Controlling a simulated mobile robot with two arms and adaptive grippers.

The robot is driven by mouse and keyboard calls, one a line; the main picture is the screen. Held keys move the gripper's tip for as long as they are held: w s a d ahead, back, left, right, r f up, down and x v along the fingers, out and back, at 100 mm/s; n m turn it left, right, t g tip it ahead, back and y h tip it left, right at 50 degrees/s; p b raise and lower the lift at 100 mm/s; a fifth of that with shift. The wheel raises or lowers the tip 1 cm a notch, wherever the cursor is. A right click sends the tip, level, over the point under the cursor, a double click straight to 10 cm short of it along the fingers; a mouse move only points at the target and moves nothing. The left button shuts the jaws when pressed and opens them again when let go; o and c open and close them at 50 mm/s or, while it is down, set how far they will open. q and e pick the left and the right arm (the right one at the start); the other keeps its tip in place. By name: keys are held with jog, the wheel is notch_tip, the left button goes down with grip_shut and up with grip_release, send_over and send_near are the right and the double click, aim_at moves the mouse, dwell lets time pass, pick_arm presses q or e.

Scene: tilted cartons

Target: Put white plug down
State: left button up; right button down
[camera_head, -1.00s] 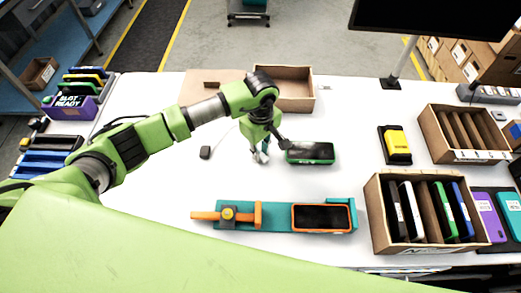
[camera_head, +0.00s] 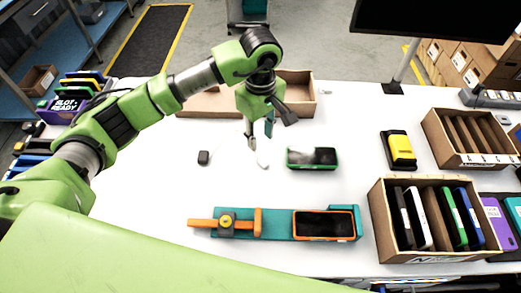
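The white plug (camera_head: 263,163) is a small pale piece on the white table, just below my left gripper. It is hard to make out against the table. My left gripper (camera_head: 260,141) is above it, with its two fingers spread apart and nothing visible between them. The plug looks apart from the fingers, though the left fingertip is close to it in the picture. My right gripper is not in view.
A green-edged device (camera_head: 312,158) lies right of the plug; a small black block (camera_head: 203,157) lies left. A teal fixture (camera_head: 277,236) holds an orange-framed device (camera_head: 324,225) in front. Cardboard cartons (camera_head: 377,213) stand right. An open carton (camera_head: 297,93) is behind.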

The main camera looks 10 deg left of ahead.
pick_arm(q)
jog(key=shift+r, duration=1.25)
jog(key=shift+f, duration=0.1)
